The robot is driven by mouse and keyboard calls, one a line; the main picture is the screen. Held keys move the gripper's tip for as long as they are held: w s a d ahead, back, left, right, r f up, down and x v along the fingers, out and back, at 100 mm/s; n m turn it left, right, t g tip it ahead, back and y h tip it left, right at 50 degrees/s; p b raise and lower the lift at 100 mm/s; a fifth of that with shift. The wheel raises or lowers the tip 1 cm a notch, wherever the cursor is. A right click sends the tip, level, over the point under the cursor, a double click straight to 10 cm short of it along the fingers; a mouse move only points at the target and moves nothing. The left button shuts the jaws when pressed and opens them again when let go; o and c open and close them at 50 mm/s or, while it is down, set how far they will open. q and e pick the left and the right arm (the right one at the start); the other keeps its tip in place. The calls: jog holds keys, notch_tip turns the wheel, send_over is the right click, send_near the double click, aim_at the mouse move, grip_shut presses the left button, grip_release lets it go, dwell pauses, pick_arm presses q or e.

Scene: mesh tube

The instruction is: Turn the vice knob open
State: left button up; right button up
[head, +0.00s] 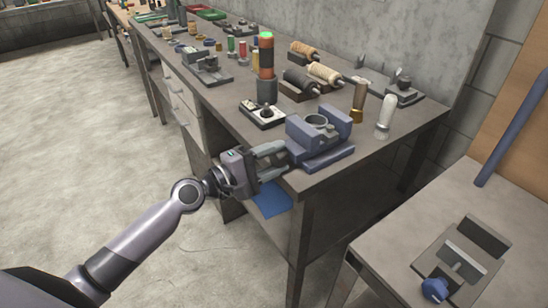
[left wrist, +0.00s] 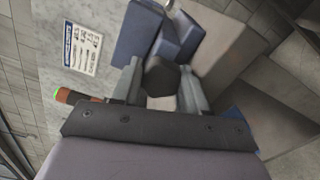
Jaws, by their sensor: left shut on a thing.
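The blue vice (head: 335,155) stands at the near corner of the long workbench, with a grey ring-shaped part (head: 316,121) between its jaws. It also shows in the left wrist view (left wrist: 138,38). My left gripper (head: 279,160) reaches the vice's front side from the left. In the left wrist view its fingers (left wrist: 161,88) are closed on the two sides of a dark, faceted vice knob (left wrist: 162,75). The knob is mostly hidden by the fingers in the head view. My right gripper is not in view.
A stack light (head: 266,68) and a small switch box (head: 262,112) stand behind the vice. Two upright handled tools (head: 385,117) are to its right. A lower table (head: 400,225) at right bears a grey fixture with a blue knob (head: 435,290). Open floor lies left.

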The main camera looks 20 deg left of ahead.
pick_arm(q)
jog(key=o, duration=1.1)
jog(key=shift+a, duration=0.15)
jog(key=shift+c, duration=0.2)
jog(key=shift+f, duration=0.1)
